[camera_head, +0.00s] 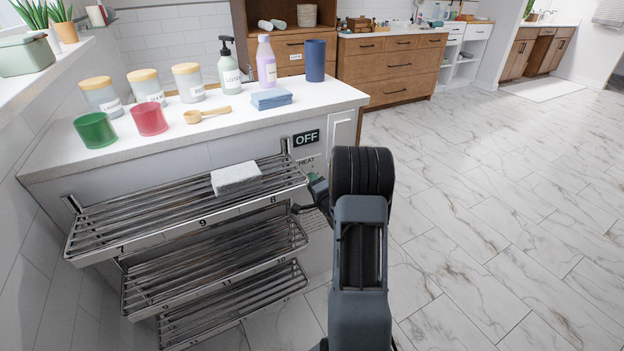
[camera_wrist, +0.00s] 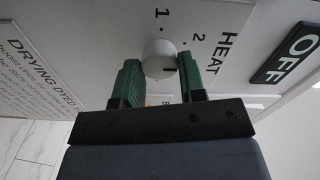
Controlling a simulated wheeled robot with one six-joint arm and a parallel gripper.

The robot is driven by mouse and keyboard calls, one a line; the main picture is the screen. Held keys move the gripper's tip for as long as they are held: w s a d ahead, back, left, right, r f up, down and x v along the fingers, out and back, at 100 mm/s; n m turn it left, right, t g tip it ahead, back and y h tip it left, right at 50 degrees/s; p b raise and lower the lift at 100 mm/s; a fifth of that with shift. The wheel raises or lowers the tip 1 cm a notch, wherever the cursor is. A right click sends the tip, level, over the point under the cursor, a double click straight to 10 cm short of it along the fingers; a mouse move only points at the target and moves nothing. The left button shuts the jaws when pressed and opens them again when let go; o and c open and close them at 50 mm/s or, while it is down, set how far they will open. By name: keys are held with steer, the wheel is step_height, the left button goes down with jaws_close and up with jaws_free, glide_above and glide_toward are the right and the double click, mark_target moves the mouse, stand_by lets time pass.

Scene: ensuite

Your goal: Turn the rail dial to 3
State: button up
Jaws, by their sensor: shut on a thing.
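The rail dial (camera_wrist: 158,54) is a round white knob on a white panel in the wrist view. A short dark mark shows on its lower right part, away from the printed 1 (camera_wrist: 161,13) and 2 (camera_wrist: 201,38). No 3 is visible. My gripper (camera_wrist: 160,64) has its green fingers on either side of the dial and is shut on it. In the head view my gripper (camera_head: 318,187) is at the panel end of the counter, mostly behind my arm, and the dial is hidden.
A black OFF sign (camera_head: 306,138) is above the HEAT label. Wire rail shelves (camera_head: 185,218) jut out left of my gripper, with a white folded cloth (camera_head: 236,178) on top. The counter (camera_head: 215,115) holds jars, cups and bottles. The marble floor (camera_head: 490,220) is open at right.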

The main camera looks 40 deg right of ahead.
steer(key=m+p, duration=0.2)
steer(key=m, duration=0.3)
steer(key=shift+m+p, duration=0.3)
steer(key=shift+p, duration=0.05)
stand_by(0.3)
steer(key=o, duration=0.9)
steer(key=shift+s, duration=0.1)
steer(key=s, duration=0.4)
steer(key=s+a+p, duration=0.1)
steer(key=s, duration=0.4)
steer(key=s+a+p, duration=0.1)
steer(key=s, duration=0.3)
steer(key=shift+s, duration=0.25)
